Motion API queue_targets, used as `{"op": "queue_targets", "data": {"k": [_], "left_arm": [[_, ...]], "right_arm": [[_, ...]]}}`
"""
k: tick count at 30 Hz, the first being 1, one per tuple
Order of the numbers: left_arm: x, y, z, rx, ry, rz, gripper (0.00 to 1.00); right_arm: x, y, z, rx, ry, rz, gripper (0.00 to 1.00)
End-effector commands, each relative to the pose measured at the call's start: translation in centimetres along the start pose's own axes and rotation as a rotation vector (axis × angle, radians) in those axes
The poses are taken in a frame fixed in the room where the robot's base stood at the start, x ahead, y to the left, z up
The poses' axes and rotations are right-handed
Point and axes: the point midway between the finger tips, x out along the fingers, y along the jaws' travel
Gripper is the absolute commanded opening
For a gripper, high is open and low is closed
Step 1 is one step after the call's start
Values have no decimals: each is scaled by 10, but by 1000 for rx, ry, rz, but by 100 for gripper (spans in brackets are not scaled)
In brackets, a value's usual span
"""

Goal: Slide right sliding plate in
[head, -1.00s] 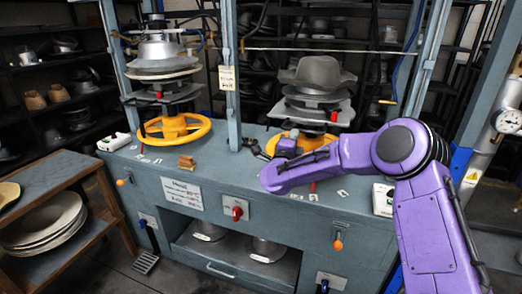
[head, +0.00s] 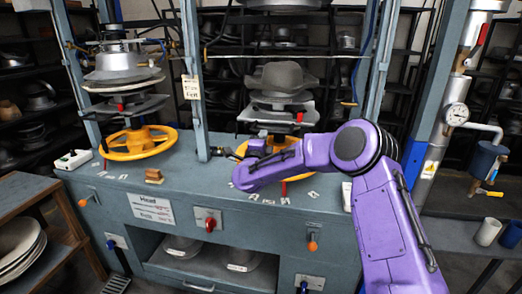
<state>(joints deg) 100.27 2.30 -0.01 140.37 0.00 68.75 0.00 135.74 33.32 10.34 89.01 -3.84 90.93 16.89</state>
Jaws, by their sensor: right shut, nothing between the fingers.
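The right press has a grey sliding plate (head: 272,113) with a small red handle (head: 299,117) at its right. It sits under a grey felt hat (head: 284,76) and above a yellow handwheel (head: 268,146). My right gripper (head: 226,153) is shut and empty, pointing left, beside the blue-grey middle post and lower than the plate. It does not touch the plate. My purple right arm comes in from the lower right and hides part of the handwheel and bench. My left gripper is not in view.
The left press has its own plates, red handle and yellow handwheel (head: 139,142). A small wooden block (head: 154,175) and cards lie on the blue-grey bench (head: 185,190). Upright posts (head: 193,80) frame the presses. A pipe with a gauge (head: 457,114) stands at the right.

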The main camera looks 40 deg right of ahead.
Motion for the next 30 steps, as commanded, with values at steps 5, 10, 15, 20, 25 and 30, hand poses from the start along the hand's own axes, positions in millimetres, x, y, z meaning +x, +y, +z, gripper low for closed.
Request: {"op": "queue_targets", "data": {"k": [5, 10, 15, 20, 25, 30], "left_arm": [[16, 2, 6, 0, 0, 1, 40], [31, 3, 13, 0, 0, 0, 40], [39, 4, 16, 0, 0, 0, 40], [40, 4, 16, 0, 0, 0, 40], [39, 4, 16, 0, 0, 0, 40], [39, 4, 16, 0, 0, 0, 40]], "right_arm": [[-50, 7, 19, -3, -25, 7, 0], [-97, 7, 18, -3, -24, 8, 0], [-127, 5, 16, -4, -20, 9, 0], [-136, 4, 15, -4, -19, 10, 0], [-136, 3, 15, -9, -20, 11, 0], [-167, 47, 42, -291, -260, 92, 0]]}}
